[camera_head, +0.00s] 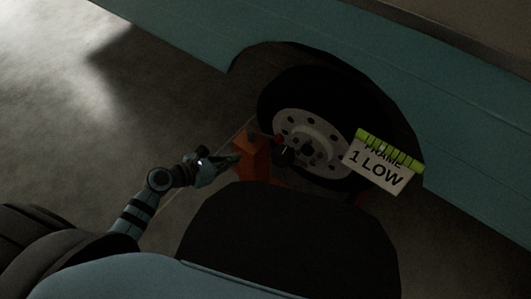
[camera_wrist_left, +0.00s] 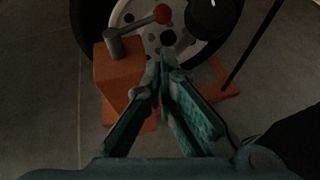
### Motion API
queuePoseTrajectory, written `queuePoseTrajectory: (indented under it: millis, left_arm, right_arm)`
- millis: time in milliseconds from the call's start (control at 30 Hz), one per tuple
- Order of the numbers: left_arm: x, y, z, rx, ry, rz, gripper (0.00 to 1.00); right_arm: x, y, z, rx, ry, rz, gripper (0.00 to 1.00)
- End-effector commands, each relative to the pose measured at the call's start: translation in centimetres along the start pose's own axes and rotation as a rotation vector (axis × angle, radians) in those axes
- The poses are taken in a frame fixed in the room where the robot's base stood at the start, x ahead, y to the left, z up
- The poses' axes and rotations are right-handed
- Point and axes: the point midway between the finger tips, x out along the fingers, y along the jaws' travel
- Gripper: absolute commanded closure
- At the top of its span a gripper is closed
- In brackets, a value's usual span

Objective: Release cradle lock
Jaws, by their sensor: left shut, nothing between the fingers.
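An orange cradle (camera_head: 252,158) stands on the floor against the camper's wheel (camera_head: 300,139). In the left wrist view the cradle block (camera_wrist_left: 118,68) carries a grey lock lever (camera_wrist_left: 138,27) with a red ball knob (camera_wrist_left: 163,14) at its end, angled up to the right in the picture. My left gripper (camera_head: 236,159) is beside the orange block; in the left wrist view its fingertips (camera_wrist_left: 160,58) are together and empty, below the lever and apart from the red knob. My right gripper is not in view.
The teal camper body (camera_head: 440,110) overhangs the wheel. A white sign (camera_head: 377,165) reading "FRAME 1 LOW", with a green strip, hangs at the wheel's right. A black round part (camera_wrist_left: 211,14) is near the knob. Open floor (camera_head: 150,110) lies to the left.

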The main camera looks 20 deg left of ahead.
Motion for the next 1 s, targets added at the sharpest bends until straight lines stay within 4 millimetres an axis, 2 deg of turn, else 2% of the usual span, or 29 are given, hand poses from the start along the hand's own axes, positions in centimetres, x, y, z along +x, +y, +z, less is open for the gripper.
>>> queuePoseTrajectory:
  millis: [200, 367, 767, 1000]
  left_arm:
    - [0.0, 0.0, 0.2, -0.007, -0.002, 0.001, 1.00]
    - [1.6, 0.0, 0.1, -0.010, -0.003, 0.002, 1.00]
    - [10.1, 0.0, -0.1, -0.013, -0.005, 0.001, 1.00]
    - [13.3, 0.0, 1.0, -0.012, -0.003, 0.003, 1.00]
  right_arm:
    - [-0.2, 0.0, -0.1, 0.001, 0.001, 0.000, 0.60]
    - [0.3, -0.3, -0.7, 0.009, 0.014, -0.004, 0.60]
    - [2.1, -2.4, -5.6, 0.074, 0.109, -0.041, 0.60]
    - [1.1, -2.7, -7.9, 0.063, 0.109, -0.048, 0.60]
